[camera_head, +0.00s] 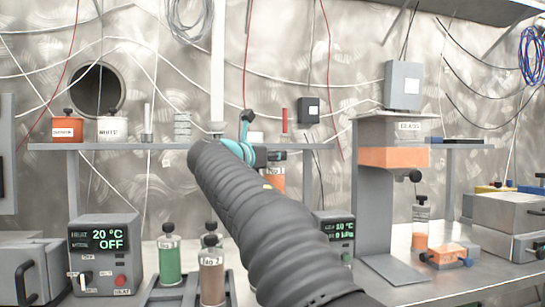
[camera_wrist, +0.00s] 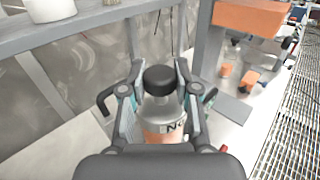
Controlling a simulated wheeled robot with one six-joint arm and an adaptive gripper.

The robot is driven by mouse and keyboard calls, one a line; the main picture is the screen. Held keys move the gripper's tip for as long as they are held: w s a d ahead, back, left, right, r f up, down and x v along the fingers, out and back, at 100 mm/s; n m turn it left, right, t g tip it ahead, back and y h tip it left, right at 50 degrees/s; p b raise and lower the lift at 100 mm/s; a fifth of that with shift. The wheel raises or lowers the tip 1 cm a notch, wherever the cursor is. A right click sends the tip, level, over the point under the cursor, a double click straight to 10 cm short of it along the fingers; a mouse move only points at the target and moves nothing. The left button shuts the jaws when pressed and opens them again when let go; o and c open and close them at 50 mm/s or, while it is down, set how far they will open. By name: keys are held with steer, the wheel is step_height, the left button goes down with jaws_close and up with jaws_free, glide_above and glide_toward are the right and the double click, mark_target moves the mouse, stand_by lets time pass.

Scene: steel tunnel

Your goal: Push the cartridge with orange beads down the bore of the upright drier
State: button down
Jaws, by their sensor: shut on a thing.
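My gripper (camera_wrist: 160,92) is shut on a clear cartridge (camera_wrist: 163,110) with a black cap and orange contents. In the wrist view the cartridge stands between the two fingers, its lower end hidden by my gripper's body. In the head view the gripper (camera_head: 250,150) is mostly behind my black arm sleeve, and the cartridge's orange part (camera_head: 275,181) shows just right of it. I cannot pick out the upright drier or its bore for certain; the area below the cartridge is hidden by my arm.
A rack (camera_head: 178,291) with green (camera_head: 169,262) and brown (camera_head: 212,275) cartridges stands front left. A shelf (camera_head: 345,147) runs behind. A control box (camera_head: 105,255) reads OFF.

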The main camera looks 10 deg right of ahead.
mark_target(272, 178)
steer(key=shift+s+a, duration=0.1)
steer(key=shift+f+b, duration=2)
steer(key=shift+f, duration=0.9)
steer(key=shift+p, duration=0.95)
